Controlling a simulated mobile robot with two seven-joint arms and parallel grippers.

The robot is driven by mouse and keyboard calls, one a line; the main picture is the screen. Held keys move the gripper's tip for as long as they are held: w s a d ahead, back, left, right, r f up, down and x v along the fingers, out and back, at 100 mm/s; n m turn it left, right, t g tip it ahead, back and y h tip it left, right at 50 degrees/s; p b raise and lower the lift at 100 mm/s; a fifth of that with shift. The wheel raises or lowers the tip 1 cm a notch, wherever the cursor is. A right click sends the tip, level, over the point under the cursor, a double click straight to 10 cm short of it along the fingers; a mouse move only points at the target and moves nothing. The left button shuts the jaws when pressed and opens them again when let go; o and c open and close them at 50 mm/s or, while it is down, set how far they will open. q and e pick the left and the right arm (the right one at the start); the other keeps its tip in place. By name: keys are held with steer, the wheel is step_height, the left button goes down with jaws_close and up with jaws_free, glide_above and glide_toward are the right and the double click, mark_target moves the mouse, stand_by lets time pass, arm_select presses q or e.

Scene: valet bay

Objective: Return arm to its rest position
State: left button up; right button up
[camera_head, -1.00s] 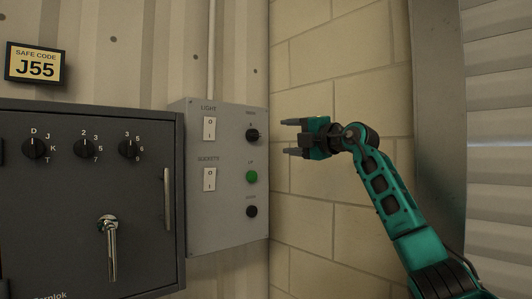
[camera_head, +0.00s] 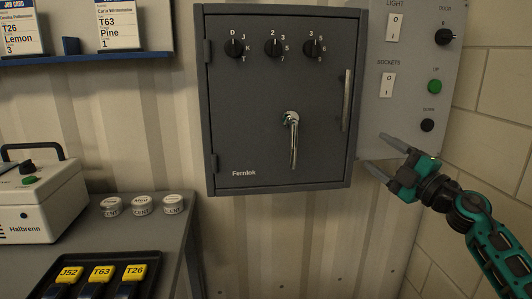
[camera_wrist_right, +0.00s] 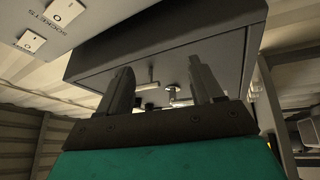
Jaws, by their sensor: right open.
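My right gripper (camera_head: 377,157) is teal with grey fingers. It is at the right of the head view, in front of the wall just right of the grey safe's lower right corner. Its fingers are spread apart with nothing between them. In the right wrist view the two fingers (camera_wrist_right: 163,85) stand apart in front of the safe's underside and front. The grey safe (camera_head: 235,110) is shut, with several black dials and a silver lever handle (camera_head: 292,138) hanging down. My left gripper does not show in either view.
The switch panel (camera_head: 398,60) is on the wall right of the safe, above my right gripper. A bench (camera_head: 160,240) at the left holds a white Halbrenn machine (camera_head: 50,205), several small tins (camera_head: 141,205) and a black tray (camera_head: 150,262) with yellow tags. Job cards (camera_head: 120,25) hang above.

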steer(key=s+a+f+m+h+p, duration=0.1)
steer(key=s+a+f+m+h, duration=0.15)
steer(key=s+f+m, duration=0.6)
steer(key=s+a+f+m+h+p, duration=0.15)
steer(key=s+f+m+h, duration=0.25)
steer(key=f, duration=0.9)
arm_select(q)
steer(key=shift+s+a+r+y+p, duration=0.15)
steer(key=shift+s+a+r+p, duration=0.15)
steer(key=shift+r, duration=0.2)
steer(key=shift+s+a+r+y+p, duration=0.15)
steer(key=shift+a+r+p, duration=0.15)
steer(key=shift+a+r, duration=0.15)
arm_select(e)
steer(key=s+a+f+m+g+h, duration=0.1)
steer(key=s+a+f+m+g, duration=0.1)
steer(key=s+f, duration=0.5)
steer(key=s+a+f+m+g+h, duration=0.1)
steer(key=s+f+m+g, duration=0.3)
steer(key=s+f, duration=0.4)
steer(key=s, duration=0.5)
steer(key=shift+s+a+g, duration=0.35)
steer(key=shift+s+g, duration=0.05)
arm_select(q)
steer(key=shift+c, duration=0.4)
arm_select(e)
steer(key=shift+f+m+h, duration=0.1)
steer(key=shift+m+h, duration=0.15)
steer(key=shift+c, duration=0.4)
